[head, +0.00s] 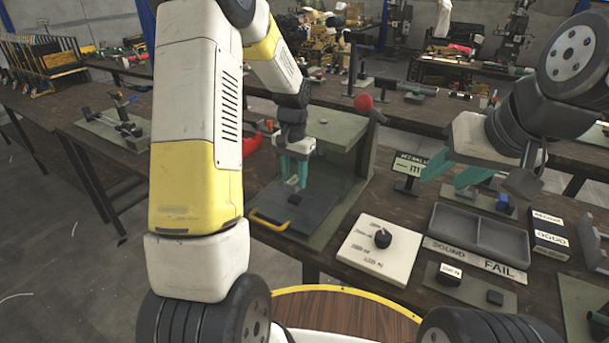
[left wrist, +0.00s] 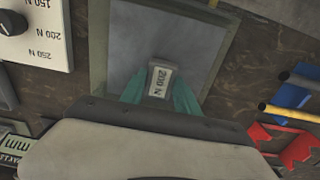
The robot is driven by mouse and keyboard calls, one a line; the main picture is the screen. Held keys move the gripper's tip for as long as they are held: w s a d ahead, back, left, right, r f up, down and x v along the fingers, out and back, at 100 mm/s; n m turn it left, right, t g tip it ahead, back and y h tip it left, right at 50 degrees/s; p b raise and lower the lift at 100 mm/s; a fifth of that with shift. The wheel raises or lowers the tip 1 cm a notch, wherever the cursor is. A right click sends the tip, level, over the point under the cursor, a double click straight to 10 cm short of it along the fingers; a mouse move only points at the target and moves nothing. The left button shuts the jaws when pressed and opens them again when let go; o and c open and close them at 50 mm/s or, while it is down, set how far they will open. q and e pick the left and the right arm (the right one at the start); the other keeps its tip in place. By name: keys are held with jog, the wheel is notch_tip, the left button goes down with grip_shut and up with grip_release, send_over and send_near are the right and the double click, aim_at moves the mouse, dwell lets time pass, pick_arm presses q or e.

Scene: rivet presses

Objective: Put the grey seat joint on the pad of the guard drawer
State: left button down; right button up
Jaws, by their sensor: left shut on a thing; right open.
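My left gripper (head: 294,182) points down over the guard drawer, its teal fingers shut on a small grey block. The guard drawer (head: 318,205) is pulled out, with a dark flat pad and a yellow handle (head: 268,221). I cannot tell whether the joint touches the pad. My right gripper (head: 453,172) is open and empty.
A press frame with a red ball knob (head: 363,103) stands behind the drawer. A white dial box (head: 376,250) is right of it, then a grey two-part tray (head: 480,237) marked SOUND and FAIL. Red and blue fixtures (left wrist: 292,148) lie on the drawer's other side.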

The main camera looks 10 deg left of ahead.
aim_at(294, 180)
pick_arm(q)
jog(key=shift+f, duration=1.9)
jog(key=shift+f, duration=0.15)
jog(key=c, duration=0.9)
grip_release()
